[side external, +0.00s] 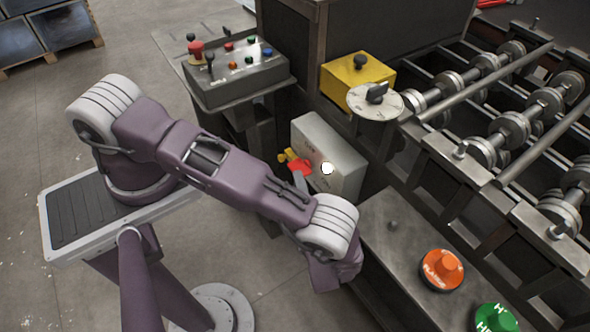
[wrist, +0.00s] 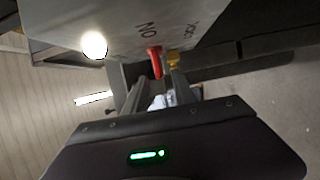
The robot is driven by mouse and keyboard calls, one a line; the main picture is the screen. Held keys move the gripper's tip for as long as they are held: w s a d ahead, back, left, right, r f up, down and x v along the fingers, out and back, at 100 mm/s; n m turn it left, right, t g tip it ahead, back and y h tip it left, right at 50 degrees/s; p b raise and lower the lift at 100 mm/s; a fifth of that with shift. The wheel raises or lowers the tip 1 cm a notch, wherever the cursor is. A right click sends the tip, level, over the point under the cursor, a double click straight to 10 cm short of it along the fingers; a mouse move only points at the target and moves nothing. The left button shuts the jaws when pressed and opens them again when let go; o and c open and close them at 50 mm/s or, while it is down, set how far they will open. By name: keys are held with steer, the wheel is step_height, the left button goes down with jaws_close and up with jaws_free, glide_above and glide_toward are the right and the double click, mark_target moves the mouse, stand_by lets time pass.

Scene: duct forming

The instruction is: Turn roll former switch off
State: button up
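The roll former switch is a light grey box (side external: 335,150) below the control desk in the side external view, with a red handle (side external: 299,167) and a yellow part (side external: 285,156) at its left side. In the wrist view the box (wrist: 100,25) fills the top, with upside-down "ON" lettering beside the red handle (wrist: 155,62) and the yellow part (wrist: 174,61). My gripper (wrist: 158,82) is open, its two fingers apart just below the handle. The handle's tip points down into the gap; contact is not clear. In the side external view my arm mostly hides the gripper.
A white round spot (side external: 327,168) shows on the box front. A control desk (side external: 240,80) with buttons, a yellow box (side external: 358,72) with a dial, and rollers (side external: 520,120) surround the switch. Orange (side external: 441,268) and green (side external: 496,318) buttons sit at lower right.

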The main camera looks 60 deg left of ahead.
mark_target(293, 169)
steer(key=x, duration=0.5)
jaws_close()
steer(key=n+h, duration=0.1)
steer(key=h, duration=0.1)
steer(key=g+h, duration=0.1)
steer(key=h, duration=0.1)
steer(key=shift+s+r+n+g, duration=0.1)
steer(key=shift+n+g, duration=0.2)
steer(key=shift+n, duration=0.1)
steer(key=n+h, duration=0.1)
steer(key=h, duration=0.3)
steer(key=shift+s+g+h, duration=0.1)
steer(key=shift+g+h, duration=0.2)
steer(key=shift+h, duration=0.1)
steer(key=n+h, duration=0.1)
steer(key=h, duration=0.2)
steer(key=shift+a, duration=0.1)
steer(key=h, duration=0.4)
steer(key=shift+n+h, duration=0.3)
steer(key=shift+n, duration=0.1)
